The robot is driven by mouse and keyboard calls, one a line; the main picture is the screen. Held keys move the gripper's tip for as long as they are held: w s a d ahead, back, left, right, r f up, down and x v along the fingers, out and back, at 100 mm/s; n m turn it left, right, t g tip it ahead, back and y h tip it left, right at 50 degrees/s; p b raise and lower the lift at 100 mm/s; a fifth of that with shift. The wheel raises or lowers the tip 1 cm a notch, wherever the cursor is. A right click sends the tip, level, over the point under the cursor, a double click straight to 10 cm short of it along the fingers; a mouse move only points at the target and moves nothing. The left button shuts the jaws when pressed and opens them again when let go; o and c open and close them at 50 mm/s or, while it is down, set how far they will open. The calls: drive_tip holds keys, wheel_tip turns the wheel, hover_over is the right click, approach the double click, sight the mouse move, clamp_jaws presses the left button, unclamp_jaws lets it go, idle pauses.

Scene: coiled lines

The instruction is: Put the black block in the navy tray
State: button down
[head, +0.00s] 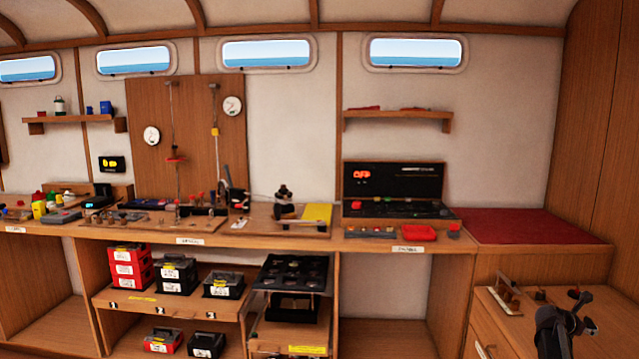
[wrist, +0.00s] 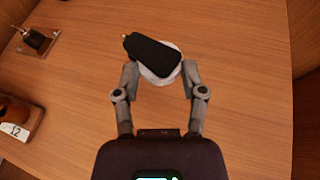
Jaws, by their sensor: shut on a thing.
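In the wrist view my gripper (wrist: 159,68) has its two fingers on either side of a black block (wrist: 153,54), shut on it. The block is tilted and has a small yellowish tip at its upper left end. A white round piece (wrist: 160,80) shows under it between the fingers; I cannot tell whether the two are joined. In the head view my gripper (head: 581,311) is at the lower right, over the wooden drawer unit; the block cannot be made out there. A dark blue flat thing (head: 143,204) on the long bench may be the navy tray, but it is small and unclear.
A small wooden stand (head: 505,295) is left of my gripper on the drawer unit. A red tray (head: 421,233) and a black panel case (head: 393,190) are on the bench's right part. A red mat (head: 530,226) lies behind the drawer unit.

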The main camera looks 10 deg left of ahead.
wheel_tip(320, 180, up, 22)
drive_tip(key=p, duration=2.1)
drive_tip(key=shift+s, duration=0.15)
